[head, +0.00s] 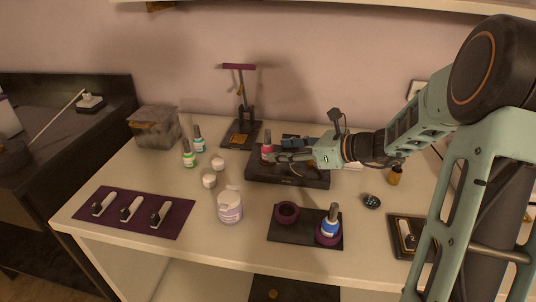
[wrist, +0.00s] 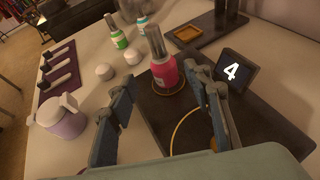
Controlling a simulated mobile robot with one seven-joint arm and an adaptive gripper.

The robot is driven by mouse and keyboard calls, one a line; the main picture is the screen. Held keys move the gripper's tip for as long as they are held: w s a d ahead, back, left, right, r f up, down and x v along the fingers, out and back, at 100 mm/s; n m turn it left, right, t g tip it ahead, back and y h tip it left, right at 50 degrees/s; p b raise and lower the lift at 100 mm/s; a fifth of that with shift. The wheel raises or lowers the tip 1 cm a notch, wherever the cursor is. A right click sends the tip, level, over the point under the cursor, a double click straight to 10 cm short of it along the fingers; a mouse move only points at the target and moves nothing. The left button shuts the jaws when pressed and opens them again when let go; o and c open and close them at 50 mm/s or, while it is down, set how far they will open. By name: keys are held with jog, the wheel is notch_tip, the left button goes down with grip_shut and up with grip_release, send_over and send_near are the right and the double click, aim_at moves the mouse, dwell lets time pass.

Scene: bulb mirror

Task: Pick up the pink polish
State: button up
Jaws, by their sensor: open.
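The pink polish (head: 267,147) is a small bottle with a grey cap, standing upright on a dark flat stand (head: 288,174) near the middle of the table. In the wrist view the pink polish (wrist: 163,66) stands ahead, just beyond and between the fingertips. My gripper (head: 287,150) reaches in from the right, low over the stand. In the wrist view my gripper (wrist: 160,80) has its two fingers spread wide with nothing between their pads. In the wrist view the base of the bottle sits in a thin ring on the dark stand.
Green (head: 189,155) and light blue (head: 199,140) bottles stand to the left. A blue bottle (head: 330,222) sits on a black holder in front.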

aim_at(273, 149)
jog(key=b+x, duration=0.1)
jog(key=x, duration=0.5)
jog(key=shift+w+d+b, duration=0.15)
jog(key=shift+w+b, duration=0.1)
jog(key=shift+b, duration=0.05)
grip_shut()
